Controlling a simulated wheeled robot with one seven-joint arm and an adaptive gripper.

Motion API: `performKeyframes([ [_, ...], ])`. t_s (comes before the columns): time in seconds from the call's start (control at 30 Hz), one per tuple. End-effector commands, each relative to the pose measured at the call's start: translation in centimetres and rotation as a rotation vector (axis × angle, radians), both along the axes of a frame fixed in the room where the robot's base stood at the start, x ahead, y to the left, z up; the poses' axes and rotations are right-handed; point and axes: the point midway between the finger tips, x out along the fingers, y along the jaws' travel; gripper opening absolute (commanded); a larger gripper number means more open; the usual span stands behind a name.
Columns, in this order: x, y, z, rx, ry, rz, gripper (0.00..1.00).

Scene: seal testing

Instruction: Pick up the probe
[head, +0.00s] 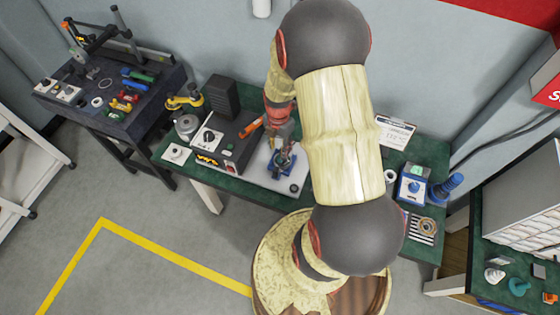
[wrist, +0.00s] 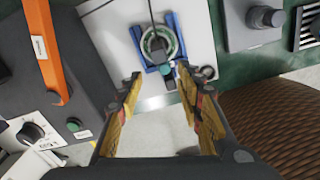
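My gripper (wrist: 158,88) is open, with nothing between its fingers. In the head view my gripper (head: 284,148) hangs over the white plate of the green bench. A blue fixture (wrist: 176,28) holding a round ring lies just beyond the fingertips; it also shows in the head view (head: 284,166). A thin dark rod or cable (wrist: 152,14) crosses the ring near a small teal piece (wrist: 165,69). An orange bar-like tool (wrist: 40,42) with a white label lies on a dark box at the left, apart from the fingers. I cannot tell which of these is the probe.
The dark instrument box (wrist: 88,95) with knob and green button stands left of my gripper. A grey block with a knob (wrist: 254,22) is at the upper right. The white plate (wrist: 108,35) has bare room around the fixture. A second bench (head: 66,108) with tools stands left.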

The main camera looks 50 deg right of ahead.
Motion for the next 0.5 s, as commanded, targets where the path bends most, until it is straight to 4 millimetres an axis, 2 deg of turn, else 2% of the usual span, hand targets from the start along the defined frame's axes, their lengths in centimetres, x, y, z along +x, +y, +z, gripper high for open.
performKeyframes([
  [0.2,-0.2,0.0,-2.4,0.002,0.004,0.011,0.36],
  [0.37,-0.3,0.0,-3.4,0.003,0.003,0.010,0.36],
  [0.5,-0.7,0.2,-5.2,0.003,0.004,0.010,0.36],
])
